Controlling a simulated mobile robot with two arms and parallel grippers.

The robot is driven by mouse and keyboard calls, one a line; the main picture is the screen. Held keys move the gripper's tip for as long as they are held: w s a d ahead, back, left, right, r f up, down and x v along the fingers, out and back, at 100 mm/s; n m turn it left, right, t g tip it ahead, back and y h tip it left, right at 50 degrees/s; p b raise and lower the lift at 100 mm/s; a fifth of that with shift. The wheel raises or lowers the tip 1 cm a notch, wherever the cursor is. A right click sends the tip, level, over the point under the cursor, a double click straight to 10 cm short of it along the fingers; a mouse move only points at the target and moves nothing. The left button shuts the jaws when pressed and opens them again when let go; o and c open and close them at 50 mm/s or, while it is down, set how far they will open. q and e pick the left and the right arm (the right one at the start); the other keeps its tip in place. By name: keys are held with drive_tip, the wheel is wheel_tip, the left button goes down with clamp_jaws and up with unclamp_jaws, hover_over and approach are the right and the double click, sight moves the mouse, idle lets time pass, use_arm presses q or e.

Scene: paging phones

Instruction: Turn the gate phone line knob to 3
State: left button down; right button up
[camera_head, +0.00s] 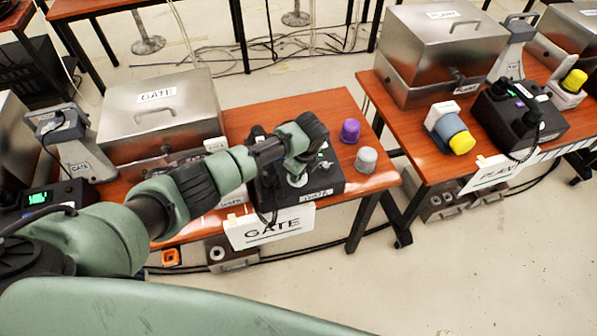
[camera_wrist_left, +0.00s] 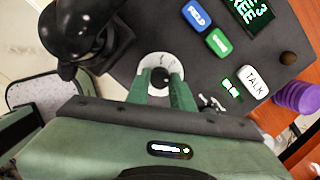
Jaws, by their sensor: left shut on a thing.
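The gate phone (camera_head: 328,183) is a dark box on the wooden table in the head view, behind the white GATE sign (camera_head: 270,228). My left arm reaches over it and hides part of it. In the left wrist view, the line knob (camera_wrist_left: 161,77) is a small dark knob on a round white dial (camera_wrist_left: 161,62). My left gripper (camera_wrist_left: 161,90) is shut on the knob, a green finger on each side. The fingers hide part of the dial, and its marks are too small to read. The phone's screen (camera_wrist_left: 255,14) shows green text with a 3 and FREE. My right gripper is not in view.
A black handset (camera_wrist_left: 75,30) lies left of the dial. Blue (camera_wrist_left: 197,15), green (camera_wrist_left: 219,42) and white TALK (camera_wrist_left: 254,81) buttons are to the right. Purple (camera_head: 350,130) and grey (camera_head: 366,160) cups stand beside the phone. A metal GATE case (camera_head: 160,115) stands on the left.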

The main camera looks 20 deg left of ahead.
sight(302, 183)
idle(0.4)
use_arm(q)
drive_tip(key=c, duration=1.2)
unclamp_jaws()
drive_tip(key=shift+c, duration=0.2)
drive_tip(key=w+v, duration=0.1)
drive_tip(key=v, duration=0.6)
drive_tip(key=shift+s+r, duration=0.45)
drive_tip(key=shift+d, duration=0.1)
